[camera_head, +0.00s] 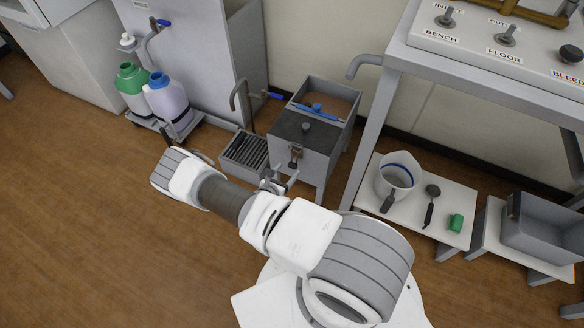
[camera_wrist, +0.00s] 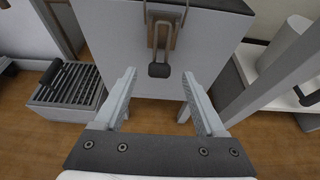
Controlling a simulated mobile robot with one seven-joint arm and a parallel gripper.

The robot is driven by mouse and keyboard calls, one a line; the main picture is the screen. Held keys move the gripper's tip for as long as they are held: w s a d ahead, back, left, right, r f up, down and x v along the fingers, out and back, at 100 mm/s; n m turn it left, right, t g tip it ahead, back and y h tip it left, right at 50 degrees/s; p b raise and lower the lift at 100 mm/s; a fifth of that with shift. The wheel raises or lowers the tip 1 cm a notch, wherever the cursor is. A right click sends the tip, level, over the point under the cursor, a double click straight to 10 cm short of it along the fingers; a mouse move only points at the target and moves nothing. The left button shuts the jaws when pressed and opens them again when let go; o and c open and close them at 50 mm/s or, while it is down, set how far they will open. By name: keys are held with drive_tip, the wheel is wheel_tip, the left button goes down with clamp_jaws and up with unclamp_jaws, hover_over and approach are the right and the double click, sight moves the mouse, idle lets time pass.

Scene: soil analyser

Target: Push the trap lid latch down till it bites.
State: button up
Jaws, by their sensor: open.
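The trap (camera_head: 307,153) is a grey box on legs, with a dark lid (camera_head: 306,129) over its front part and a small knob on top. The lid latch (camera_head: 295,157) sits on the front face; in the wrist view it is a wire loop with a dark tab (camera_wrist: 159,70) hanging below the lid edge. My gripper (camera_head: 277,180) is in front of the trap, below the latch. In the wrist view my gripper (camera_wrist: 160,98) is open and empty, its two fingers pointing at the front face, with the tab between and beyond them. Whether the latch is caught cannot be told.
A grated drain (camera_head: 246,151) stands left of the trap; it also shows in the wrist view (camera_wrist: 70,85). A low shelf (camera_head: 372,178) with a jug (camera_head: 396,175) is at right, beside a bench leg. Floor in front is clear.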

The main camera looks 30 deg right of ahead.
sight(292, 166)
drive_tip(key=b+x, duration=0.1)
drive_tip(key=x, duration=0.4)
drive_tip(key=shift+f, duration=0.1)
clamp_jaws()
idle(1.3)
